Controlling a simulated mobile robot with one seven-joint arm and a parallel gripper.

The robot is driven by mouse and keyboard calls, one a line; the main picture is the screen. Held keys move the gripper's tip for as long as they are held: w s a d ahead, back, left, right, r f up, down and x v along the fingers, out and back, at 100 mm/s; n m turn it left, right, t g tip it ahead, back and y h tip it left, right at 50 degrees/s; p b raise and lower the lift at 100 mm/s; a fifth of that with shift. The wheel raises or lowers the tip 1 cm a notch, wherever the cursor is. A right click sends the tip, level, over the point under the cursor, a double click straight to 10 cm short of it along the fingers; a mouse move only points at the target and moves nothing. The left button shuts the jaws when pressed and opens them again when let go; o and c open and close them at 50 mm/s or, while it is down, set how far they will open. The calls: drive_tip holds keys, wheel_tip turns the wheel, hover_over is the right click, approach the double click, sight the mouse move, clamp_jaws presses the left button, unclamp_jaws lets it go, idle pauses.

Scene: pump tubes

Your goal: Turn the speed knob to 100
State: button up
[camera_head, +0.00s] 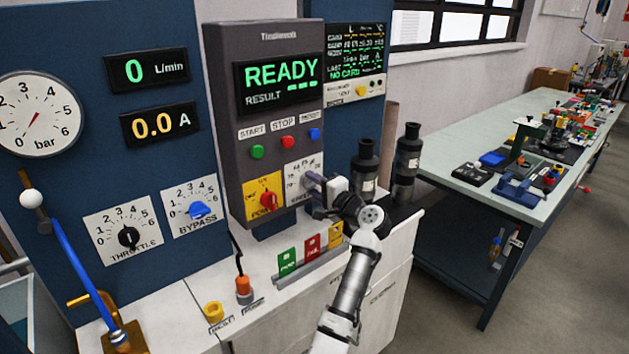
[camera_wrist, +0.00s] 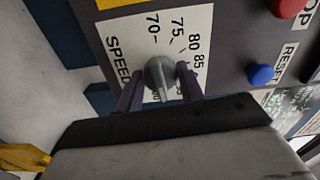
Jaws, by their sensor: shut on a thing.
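The grey speed knob (camera_wrist: 158,74) sits on a white dial plate (camera_wrist: 112,22) lettered SPEED in the wrist view. The marks 70, 75, 80 and 85 show clearly. My gripper (camera_wrist: 160,84) has its two dark fingers on either side of the knob, shut on it. The knob's light pointer line points down in the wrist view, toward the high end of the scale. Labels there are partly hidden by the knob and fingers, so the exact reading is unclear. In the head view my gripper (camera_head: 316,187) reaches the dial plate (camera_head: 299,168) and hides the knob.
A red knob on a yellow plate (camera_head: 264,196) is just left of the speed dial. Start, stop and reset buttons (camera_head: 287,142) are above it. The display (camera_head: 280,80) reads READY. Dark bottles (camera_head: 365,170) stand close by on the right. Coloured cards (camera_head: 312,246) stand below.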

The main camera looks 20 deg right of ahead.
drive_tip(key=shift+f+m+p, duration=0.1)
drive_tip(key=shift+m+p, duration=0.2)
drive_tip(key=shift+m, duration=0.3)
drive_tip(key=o, duration=1)
drive_tip(key=shift+s, duration=0.1)
drive_tip(key=b+v, duration=0.4)
drive_tip(key=v, duration=0.9)
drive_tip(key=shift+s+d, duration=0.1)
drive_tip(key=shift+s, duration=0.25)
